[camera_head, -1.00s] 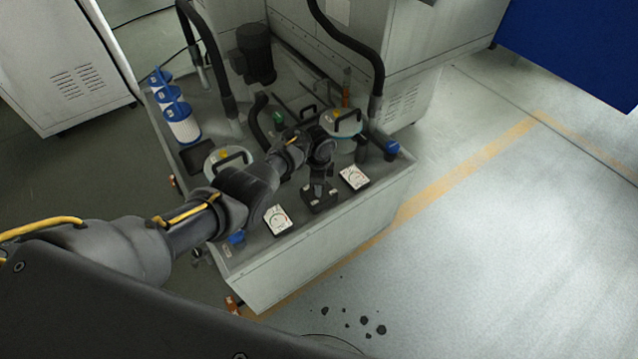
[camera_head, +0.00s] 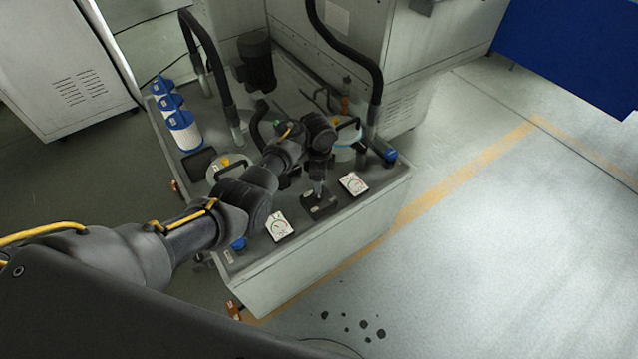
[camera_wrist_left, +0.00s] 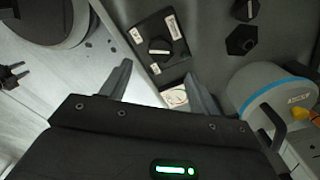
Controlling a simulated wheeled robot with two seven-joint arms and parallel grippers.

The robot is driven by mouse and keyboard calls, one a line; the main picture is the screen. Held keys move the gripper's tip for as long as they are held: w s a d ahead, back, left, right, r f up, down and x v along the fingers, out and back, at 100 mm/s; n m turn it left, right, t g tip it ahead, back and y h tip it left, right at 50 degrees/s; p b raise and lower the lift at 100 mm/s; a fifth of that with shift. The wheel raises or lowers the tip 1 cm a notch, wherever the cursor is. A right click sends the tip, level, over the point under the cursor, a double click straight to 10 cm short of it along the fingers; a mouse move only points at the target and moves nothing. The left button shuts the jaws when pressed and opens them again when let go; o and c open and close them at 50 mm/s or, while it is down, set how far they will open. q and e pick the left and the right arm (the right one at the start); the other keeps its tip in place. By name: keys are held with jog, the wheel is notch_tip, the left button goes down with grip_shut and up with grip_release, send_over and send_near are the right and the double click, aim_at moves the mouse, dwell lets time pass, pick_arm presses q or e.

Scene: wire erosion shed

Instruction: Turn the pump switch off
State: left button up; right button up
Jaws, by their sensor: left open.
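The pump switch is a black rotary knob (camera_wrist_left: 159,46) on a dark square plate with small white labels. In the left wrist view it lies just beyond my left gripper's fingertips (camera_wrist_left: 158,74). The fingers are spread apart with nothing between them, and I see no contact with the knob. In the head view the switch's dark plate (camera_head: 323,209) sits on the tank's front edge between two white dial gauges. My left gripper (camera_head: 318,186) is above it, and my wrist hides part of that area. My right gripper is not in view.
White gauges (camera_head: 279,227) and (camera_head: 353,184) flank the switch. Round lidded canisters with handles (camera_wrist_left: 278,92) stand close by on the tank top. Black hoses (camera_head: 218,80), blue-and-white filters (camera_head: 183,130) and a dark motor (camera_head: 256,60) stand behind. The floor to the right is open.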

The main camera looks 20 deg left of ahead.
pick_arm(q)
jog(key=shift+r, duration=1.6)
